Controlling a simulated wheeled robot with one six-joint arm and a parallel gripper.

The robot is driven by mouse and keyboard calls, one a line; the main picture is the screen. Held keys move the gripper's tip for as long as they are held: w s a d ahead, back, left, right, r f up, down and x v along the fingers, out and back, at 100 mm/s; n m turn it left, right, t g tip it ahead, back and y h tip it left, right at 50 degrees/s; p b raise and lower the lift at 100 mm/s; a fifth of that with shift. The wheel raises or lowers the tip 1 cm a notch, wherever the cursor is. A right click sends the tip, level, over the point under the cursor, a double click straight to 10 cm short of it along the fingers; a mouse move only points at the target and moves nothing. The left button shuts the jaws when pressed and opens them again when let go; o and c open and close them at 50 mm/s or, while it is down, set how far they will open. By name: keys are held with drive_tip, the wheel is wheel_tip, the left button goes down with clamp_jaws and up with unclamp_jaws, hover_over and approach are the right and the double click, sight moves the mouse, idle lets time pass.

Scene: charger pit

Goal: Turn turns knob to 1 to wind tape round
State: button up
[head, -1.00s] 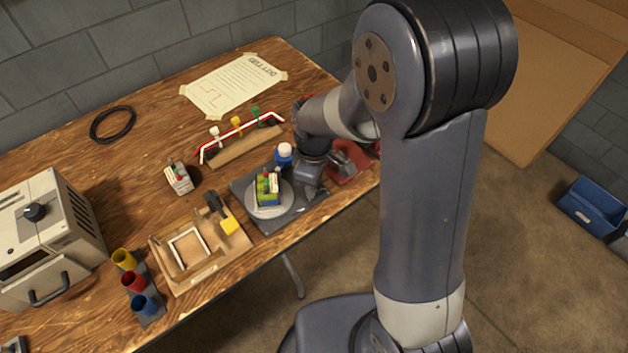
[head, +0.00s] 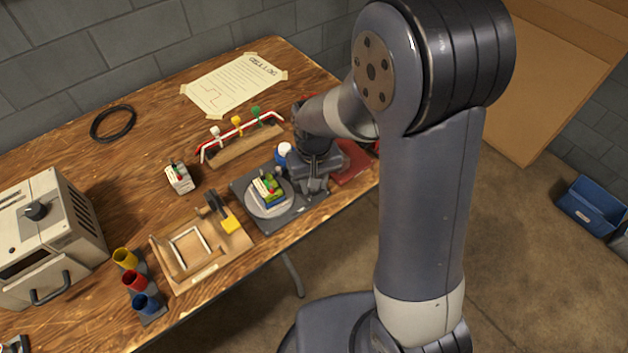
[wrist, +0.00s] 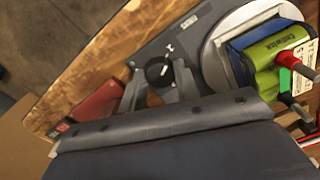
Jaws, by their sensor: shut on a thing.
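The turns knob (wrist: 157,70) is a black dial with a white pointer mark on a dark grey base plate (wrist: 183,35). My gripper (wrist: 158,82) is shut on the knob, one finger on each side. In the head view my gripper (head: 314,184) is over the right part of the base plate and hides the knob. A round grey turntable (head: 263,211) on the plate carries a green, blue and white battery pack (head: 268,190). The pack also shows in the wrist view (wrist: 275,50), with a red-tipped post. The dial numbers are too small to read.
A blue bottle with a white cap (head: 283,151) stands close behind my gripper. A red block (head: 352,165) lies to its right. A wooden fixture (head: 205,255) with a yellow piece lies left of the turntable. The table's front edge is near.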

drive_tip(key=shift+m, duration=0.9)
drive_tip(key=o, duration=1)
drive_tip(key=shift+c, duration=0.2)
wheel_tip(320, 180, up, 11)
drive_tip(key=p, duration=0.1)
drive_tip(key=shift+f, duration=0.2)
